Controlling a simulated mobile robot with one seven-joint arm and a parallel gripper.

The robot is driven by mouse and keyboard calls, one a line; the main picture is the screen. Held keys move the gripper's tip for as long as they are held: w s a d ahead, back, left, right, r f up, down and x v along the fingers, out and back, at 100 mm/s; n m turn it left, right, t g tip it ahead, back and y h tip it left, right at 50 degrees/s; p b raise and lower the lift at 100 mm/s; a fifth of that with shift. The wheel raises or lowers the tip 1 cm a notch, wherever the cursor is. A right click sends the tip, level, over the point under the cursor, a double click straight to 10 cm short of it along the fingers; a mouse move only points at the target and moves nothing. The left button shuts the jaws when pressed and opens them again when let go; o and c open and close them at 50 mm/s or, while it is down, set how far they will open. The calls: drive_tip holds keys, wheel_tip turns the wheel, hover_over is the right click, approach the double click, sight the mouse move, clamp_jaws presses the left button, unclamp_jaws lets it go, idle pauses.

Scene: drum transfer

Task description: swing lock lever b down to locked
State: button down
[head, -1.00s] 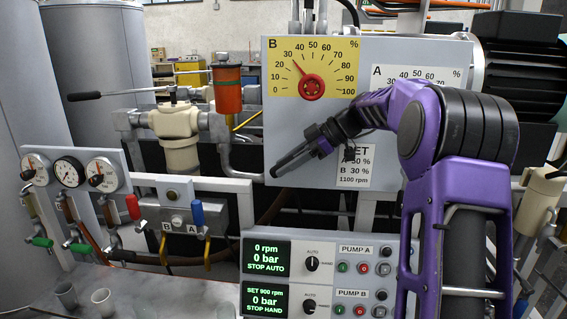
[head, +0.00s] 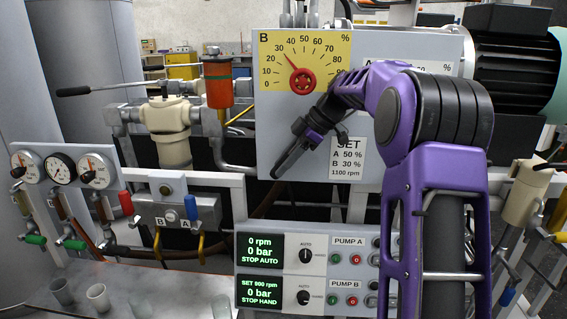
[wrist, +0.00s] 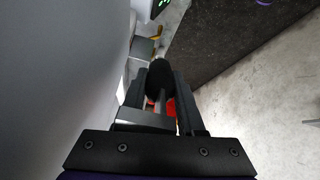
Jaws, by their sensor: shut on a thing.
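My gripper (head: 276,174) is in front of the grey panel (head: 385,55), below the yellow dial B (head: 331,45) and its red knob (head: 304,82). It points down and to the left. In the wrist view my gripper (wrist: 160,85) is closed around a thin metal rod with a black rounded end (wrist: 159,74). This looks like lock lever b, but no label on it shows. Something red lies behind the rod. In the head view the held part is hidden or too dark to tell from my fingers.
Below stands the pump control box (head: 320,255) with green displays. Red (head: 126,202) and blue (head: 191,207) handles stand at the left near gauges (head: 60,167). Two cups (head: 98,296) are on the bench. My arm covers much of dial A (head: 440,66).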

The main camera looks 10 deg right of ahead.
drive_tip(key=c, duration=0.5)
unclamp_jaws()
drive_tip(key=p+v, duration=0.3)
drive_tip(key=v, duration=1.4)
drive_tip(key=shift+s+d+r, duration=0.1)
drive_tip(key=shift+d+r, duration=0.05)
drive_tip(key=shift+d, duration=0.05)
